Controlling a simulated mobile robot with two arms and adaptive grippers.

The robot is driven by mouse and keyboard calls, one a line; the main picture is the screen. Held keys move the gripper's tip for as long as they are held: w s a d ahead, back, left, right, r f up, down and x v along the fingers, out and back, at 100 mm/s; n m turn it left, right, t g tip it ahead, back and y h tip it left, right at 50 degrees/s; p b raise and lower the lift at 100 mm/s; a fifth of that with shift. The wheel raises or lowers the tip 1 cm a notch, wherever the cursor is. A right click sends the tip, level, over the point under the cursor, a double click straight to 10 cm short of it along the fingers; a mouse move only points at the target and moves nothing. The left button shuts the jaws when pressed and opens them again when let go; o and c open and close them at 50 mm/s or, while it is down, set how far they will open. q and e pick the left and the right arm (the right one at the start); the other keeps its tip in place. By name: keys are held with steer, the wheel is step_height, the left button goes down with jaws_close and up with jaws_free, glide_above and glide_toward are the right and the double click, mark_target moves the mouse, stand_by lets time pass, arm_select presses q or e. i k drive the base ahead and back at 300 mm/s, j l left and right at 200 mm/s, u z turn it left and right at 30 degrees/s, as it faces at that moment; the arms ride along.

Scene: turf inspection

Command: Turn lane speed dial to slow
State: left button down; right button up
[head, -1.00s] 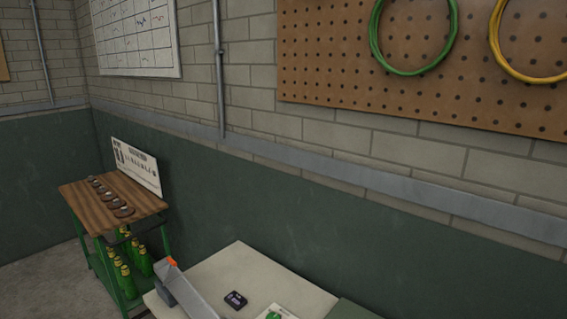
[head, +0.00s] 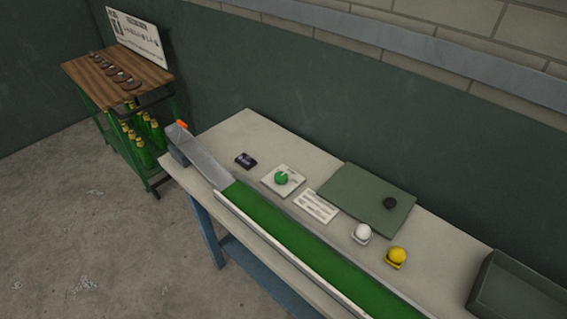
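A round green dial (head: 281,178) sits on a small pale plate (head: 270,182) on the table, behind the green turf lane (head: 290,240). Its markings and setting are too small to read. A white printed card (head: 315,206) lies to the right of the plate. Neither of my grippers shows in the head view.
On the table (head: 240,123) are a small dark device (head: 245,160), a grey-green mat (head: 350,190) with a black knob-like piece (head: 390,203), a white ball (head: 362,232), a yellow ball (head: 396,256) and a dark green bin (head: 515,290). A metal chute (head: 200,158) meets the lane. A wooden-topped cart (head: 85,72) stands left.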

mark_target(281, 178)
steer(key=j+z, duration=0.4)
steer(key=k+j+z, duration=0.1)
steer(key=z, duration=0.3)
steer(key=k+j+z, duration=0.15)
steer(key=z, duration=0.25)
steer(key=j, duration=0.15)
